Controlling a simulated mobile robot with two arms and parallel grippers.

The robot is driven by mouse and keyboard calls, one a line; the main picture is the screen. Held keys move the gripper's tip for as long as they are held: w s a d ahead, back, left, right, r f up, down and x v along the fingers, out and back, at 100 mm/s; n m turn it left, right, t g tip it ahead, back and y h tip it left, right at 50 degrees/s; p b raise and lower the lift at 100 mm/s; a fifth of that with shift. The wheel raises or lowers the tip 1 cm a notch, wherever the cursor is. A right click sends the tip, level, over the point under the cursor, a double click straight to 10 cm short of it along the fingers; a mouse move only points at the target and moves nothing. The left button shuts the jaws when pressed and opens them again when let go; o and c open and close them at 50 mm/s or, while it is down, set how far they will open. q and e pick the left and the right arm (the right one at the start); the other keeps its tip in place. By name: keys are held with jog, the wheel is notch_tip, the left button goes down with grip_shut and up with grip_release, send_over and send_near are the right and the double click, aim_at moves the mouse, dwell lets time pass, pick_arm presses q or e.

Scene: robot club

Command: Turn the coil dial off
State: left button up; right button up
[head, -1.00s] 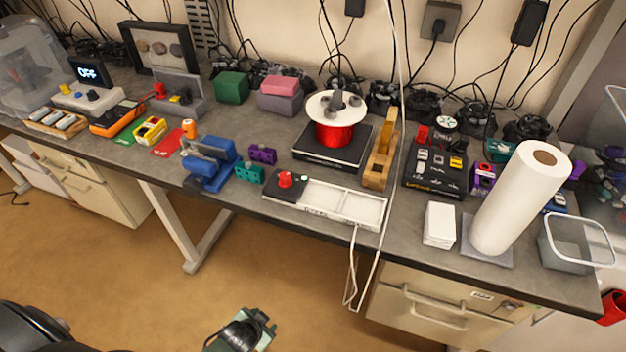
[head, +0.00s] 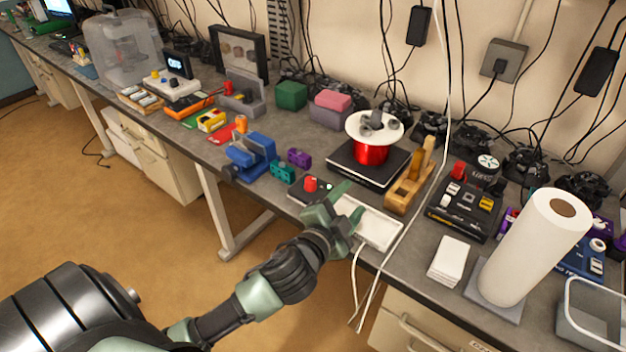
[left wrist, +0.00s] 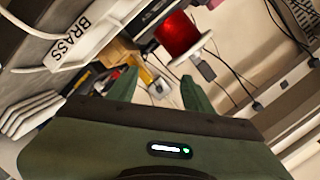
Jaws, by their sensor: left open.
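A red dial (head: 311,183) sits on the dark end of a long white tray unit (head: 375,228) at the bench's front edge. I cannot read which way the dial points. My left gripper (head: 352,203) is open and empty over the tray, just right of the dial, and hides part of the tray. In the left wrist view its two fingers (left wrist: 158,80) are spread apart. The tray's side with the word BRASS (left wrist: 78,34) shows there, and the red dial is not clearly seen. My right gripper is not in view.
A red spool (head: 371,152) stands on a black base behind the tray. A wooden block tool (head: 408,190) stands to its right, a blue vise (head: 250,156) to the left. White cables hang over the front edge. A paper roll (head: 535,245) stands at right.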

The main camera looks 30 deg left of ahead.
pick_arm(q)
jog(key=w+d+r+m+h, duration=0.2)
jog(key=d+r+m+h, duration=0.4)
jog(key=m, duration=0.4)
jog(key=w+d+r+m+h, duration=0.35)
jog(key=r+m+h, duration=0.3)
jog(key=m, duration=0.25)
jog(key=m+g+y, duration=1)
jog(key=m+g, duration=0.2)
jog(key=m, duration=0.1)
send_near(309, 180)
jog(key=f, duration=0.2)
jog(key=p+x, duration=0.1)
jog(key=x, duration=0.2)
jog(key=w+p+x, duration=0.1)
jog(key=x, duration=0.2)
jog(key=shift+d, duration=0.15)
jog(key=shift+w+d+f, duration=0.1)
jog(key=shift+w+f, duration=0.05)
jog(key=shift+f, duration=0.35)
grip_shut()
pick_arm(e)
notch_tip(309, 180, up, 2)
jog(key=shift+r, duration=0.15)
